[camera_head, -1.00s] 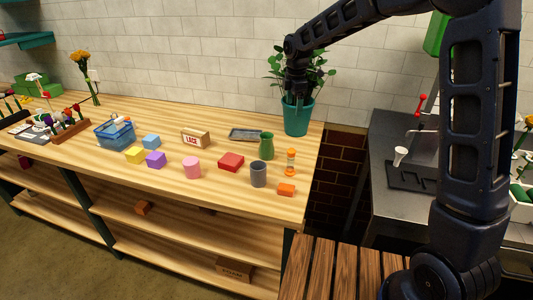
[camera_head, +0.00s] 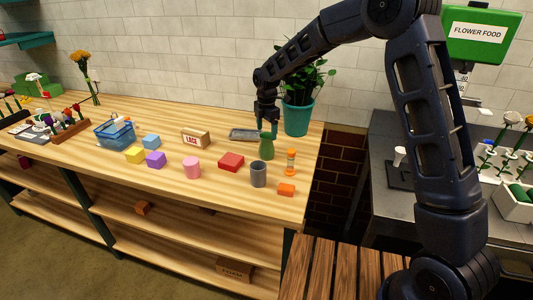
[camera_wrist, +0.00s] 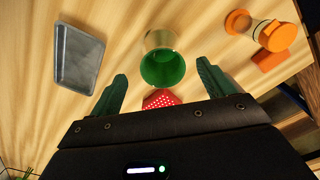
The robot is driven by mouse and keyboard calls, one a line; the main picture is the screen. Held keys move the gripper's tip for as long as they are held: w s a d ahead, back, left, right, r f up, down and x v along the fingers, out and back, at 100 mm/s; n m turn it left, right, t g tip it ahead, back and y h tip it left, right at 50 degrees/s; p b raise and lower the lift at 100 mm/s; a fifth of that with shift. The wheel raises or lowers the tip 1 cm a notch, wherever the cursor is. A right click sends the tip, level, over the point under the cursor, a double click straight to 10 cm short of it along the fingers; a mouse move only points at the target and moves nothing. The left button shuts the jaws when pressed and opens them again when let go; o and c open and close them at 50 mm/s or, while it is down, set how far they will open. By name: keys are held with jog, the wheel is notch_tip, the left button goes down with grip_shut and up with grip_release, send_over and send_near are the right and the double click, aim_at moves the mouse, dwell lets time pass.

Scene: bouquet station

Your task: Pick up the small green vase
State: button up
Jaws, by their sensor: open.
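The small green vase (camera_head: 267,147) stands upright on the wooden table, toward its right end. In the wrist view the vase (camera_wrist: 162,66) shows its round open mouth, beyond and between my fingertips. My gripper (camera_head: 267,127) is right above the vase in the head view, its fingers at about the height of the vase's top. I cannot tell whether the fingers touch the vase.
Near the vase are a grey tray (camera_head: 244,134), a red block (camera_head: 231,162), a grey cup (camera_head: 258,174), an orange hourglass-like timer (camera_head: 290,162) and an orange block (camera_head: 286,190). A potted plant (camera_head: 298,118) stands behind. The table's right edge is close by.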

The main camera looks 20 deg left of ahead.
aim_at(267, 140)
jog(key=shift+s+f, duration=0.15)
jog(key=shift+f, duration=1.2)
jog(key=shift+s+f, duration=0.1)
jog(key=shift+f, duration=1.2)
jog(key=shift+c, duration=0.2)
grip_shut()
